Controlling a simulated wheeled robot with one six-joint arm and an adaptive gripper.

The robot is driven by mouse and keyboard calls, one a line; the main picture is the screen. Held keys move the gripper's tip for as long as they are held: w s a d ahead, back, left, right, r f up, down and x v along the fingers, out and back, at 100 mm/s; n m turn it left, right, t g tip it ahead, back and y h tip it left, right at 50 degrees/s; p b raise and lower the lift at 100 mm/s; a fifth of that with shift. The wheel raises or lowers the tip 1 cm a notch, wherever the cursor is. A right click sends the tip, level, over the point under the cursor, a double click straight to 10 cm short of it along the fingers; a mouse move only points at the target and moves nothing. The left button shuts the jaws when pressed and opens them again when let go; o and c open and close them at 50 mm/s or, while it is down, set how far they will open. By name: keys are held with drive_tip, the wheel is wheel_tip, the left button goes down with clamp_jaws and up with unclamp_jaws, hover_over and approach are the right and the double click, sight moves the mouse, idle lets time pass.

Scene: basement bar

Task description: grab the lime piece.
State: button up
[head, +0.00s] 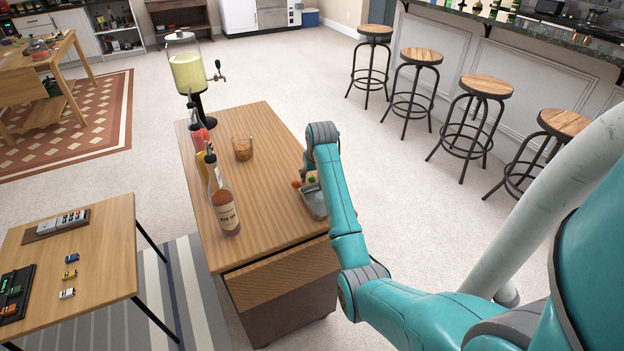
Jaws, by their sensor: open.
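A metal tray (313,203) sits near the right edge of the wooden cabinet top (264,188). A small green piece (312,180), which looks like the lime piece, shows at the tray's far end, close beside my arm. It is too small to make out its shape. A small orange-red piece (296,184) lies just to its left. My arm reaches over the right side of the cabinet, and its wrist is above and beside the tray's far end. My gripper's fingers are hidden behind the arm, and part of the tray is covered too.
A sauce bottle (223,204) and other bottles stand along the cabinet's left side. Bar stools (485,87) line the counter at right. A low table (105,244) is at left.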

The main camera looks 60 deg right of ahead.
drive_tip(key=c, duration=0.8)
drive_tip(key=shift+c, duration=0.2)
drive_tip(key=shift+r, duration=0.1)
